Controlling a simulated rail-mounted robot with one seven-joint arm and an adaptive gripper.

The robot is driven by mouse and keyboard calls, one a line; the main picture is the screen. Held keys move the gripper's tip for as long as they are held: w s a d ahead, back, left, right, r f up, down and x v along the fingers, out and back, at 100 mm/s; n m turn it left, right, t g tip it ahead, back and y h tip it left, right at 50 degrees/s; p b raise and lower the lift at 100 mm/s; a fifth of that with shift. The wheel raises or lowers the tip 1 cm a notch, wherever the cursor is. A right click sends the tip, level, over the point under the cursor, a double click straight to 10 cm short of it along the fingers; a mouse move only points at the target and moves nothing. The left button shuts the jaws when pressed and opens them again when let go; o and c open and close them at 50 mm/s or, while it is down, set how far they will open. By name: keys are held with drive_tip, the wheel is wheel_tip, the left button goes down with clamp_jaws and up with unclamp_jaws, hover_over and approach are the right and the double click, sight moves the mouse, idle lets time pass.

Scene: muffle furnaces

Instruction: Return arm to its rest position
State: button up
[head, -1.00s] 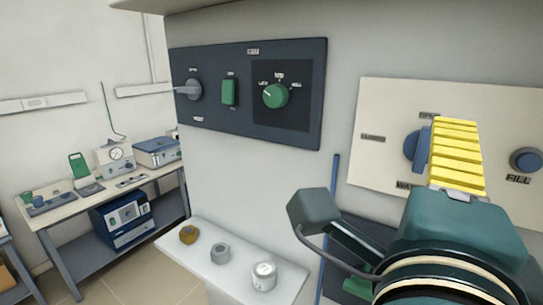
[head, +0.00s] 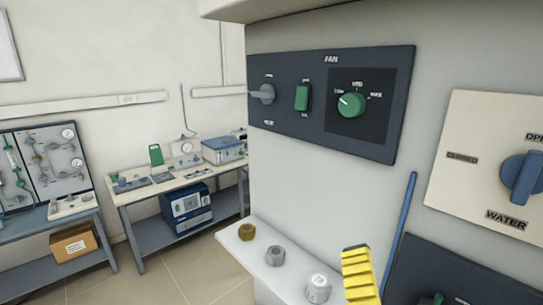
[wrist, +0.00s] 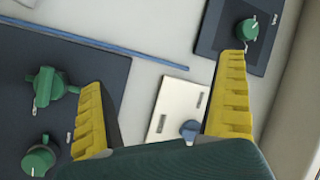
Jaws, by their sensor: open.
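My gripper (wrist: 163,75) is open and empty, its two yellow ribbed fingers spread wide in the wrist view. In the head view only one yellow finger (head: 358,276) shows at the bottom edge, in front of the furnace wall and right of the small shelf; the rest of the arm is out of frame. Past the fingers, the wrist view shows a pale plate with a blue knob (wrist: 189,130), a dark panel with green knobs (wrist: 46,86) at left, and another green knob (wrist: 246,30) at upper right.
The dark FAN panel (head: 285,98) and cream WATER panel (head: 458,160) are on the wall. A white shelf (head: 240,262) holds several small parts. A blue rod (head: 402,232) runs down the wall. Benches with instruments (head: 150,195) stand at left; the floor between is clear.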

drive_tip(key=s+a+r+n+t+y, duration=0.45)
drive_tip(key=a+n+y, duration=0.2)
drive_tip(key=n, duration=0.75)
wheel_tip(320, 180, up, 14)
drive_tip(key=p, duration=1.3)
drive_tip(key=shift+w+a+f+n+h, duration=0.15)
drive_tip(key=shift+f+n+h, duration=0.1)
drive_tip(key=shift+n+h, duration=0.15)
drive_tip(key=shift+t, duration=0.25)
